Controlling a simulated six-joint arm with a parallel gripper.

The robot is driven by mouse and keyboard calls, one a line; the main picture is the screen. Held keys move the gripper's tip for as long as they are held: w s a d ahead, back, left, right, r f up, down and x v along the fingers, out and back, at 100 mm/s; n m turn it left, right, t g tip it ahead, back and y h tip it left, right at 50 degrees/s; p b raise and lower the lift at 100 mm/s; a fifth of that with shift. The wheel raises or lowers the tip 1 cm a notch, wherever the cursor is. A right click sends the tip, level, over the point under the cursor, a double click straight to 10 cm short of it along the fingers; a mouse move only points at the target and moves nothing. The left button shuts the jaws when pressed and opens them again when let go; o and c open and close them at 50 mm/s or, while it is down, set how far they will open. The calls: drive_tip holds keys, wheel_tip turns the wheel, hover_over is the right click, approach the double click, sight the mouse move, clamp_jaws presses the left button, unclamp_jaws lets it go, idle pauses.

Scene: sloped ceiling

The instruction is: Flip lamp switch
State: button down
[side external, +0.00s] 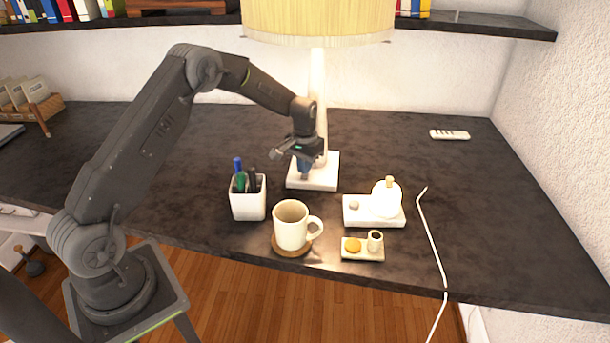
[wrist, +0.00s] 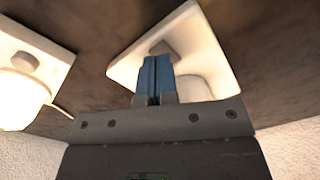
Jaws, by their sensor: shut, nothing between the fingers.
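The large lamp has a square white base (side external: 322,183), a pale column and a glowing cream shade (side external: 318,22). In the wrist view its base (wrist: 208,45) carries a small grey knob-like switch (wrist: 163,48). My gripper (side external: 304,172) points down over the front part of this base; in the wrist view its blue fingers (wrist: 155,62) are together and empty. The fingertips are right at the grey switch; I cannot tell whether they touch it. In the side view the gripper hides the switch. A small lamp with a glowing globe (side external: 386,200) stands to the right on a white base with a round knob (side external: 354,205).
A white pen cup (side external: 248,206) and a mug (side external: 291,227) on a brown coaster stand in front of the large lamp. A small tray (side external: 362,255) lies at the front edge. A white remote (side external: 449,134) lies back right. The dark desk (side external: 400,150) is clear around it.

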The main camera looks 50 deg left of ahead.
sight(305, 177)
drive_tip(key=shift+f, duration=1.05)
idle(0.4)
drive_tip(key=shift+r, duration=3.55)
